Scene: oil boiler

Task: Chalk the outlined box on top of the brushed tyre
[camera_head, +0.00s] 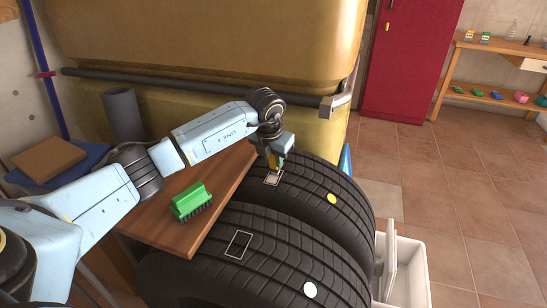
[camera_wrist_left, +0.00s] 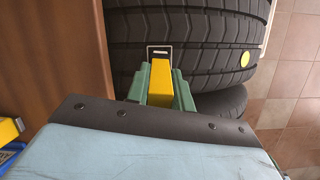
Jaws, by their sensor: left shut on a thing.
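My left gripper (camera_head: 278,163) is over the far tyre (camera_head: 318,183), which has a yellow dot. It is shut on a yellow chalk-like stick (camera_wrist_left: 161,80), seen between its green fingers in the left wrist view. The stick points at a white outlined box (camera_head: 272,179) on top of this tyre. The box also shows in the left wrist view (camera_wrist_left: 150,47), partly hidden by the stick; I cannot tell whether they touch or whether it holds chalk. The near tyre (camera_head: 270,268), with a white dot, has another outlined box (camera_head: 238,244), dark inside. My right gripper is out of view.
A green brush (camera_head: 191,201) stands on the wooden board (camera_head: 185,240) left of the tyres. A large yellow tank (camera_head: 210,45) and a dark pipe (camera_head: 200,85) are behind. A white bin (camera_head: 414,270) stands at right. Tiled floor is clear beyond.

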